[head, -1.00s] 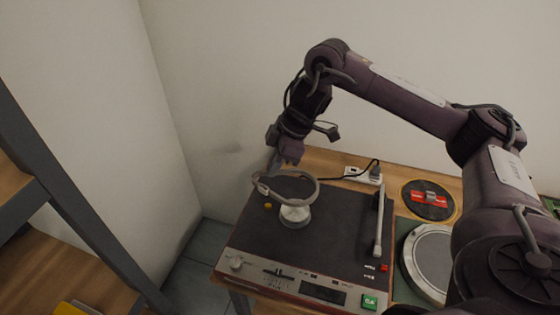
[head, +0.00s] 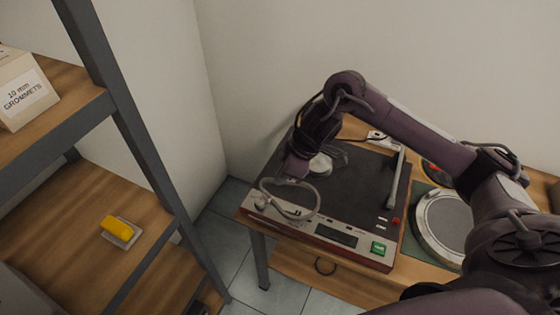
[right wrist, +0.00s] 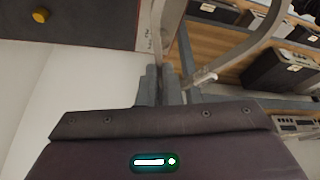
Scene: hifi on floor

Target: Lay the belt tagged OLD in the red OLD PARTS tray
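My right gripper (head: 289,178) is shut on a thin grey belt loop (head: 319,203), held above the front left of the dark record deck (head: 360,195). In the right wrist view the shut fingers (right wrist: 166,88) pinch the belt (right wrist: 262,42), which arcs away to the upper right. A small pale piece sits on the belt near the fingers; I cannot read it as a tag. The red OLD PARTS tray is not visible in either view. My left gripper is out of view.
A shelf unit (head: 140,165) stands at the left, with a grommets box (head: 22,88) and a yellow item (head: 116,226) on it. A grey platter (head: 447,222) lies right of the deck. Black bins (right wrist: 278,72) show in the right wrist view. Floor lies between shelf and bench.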

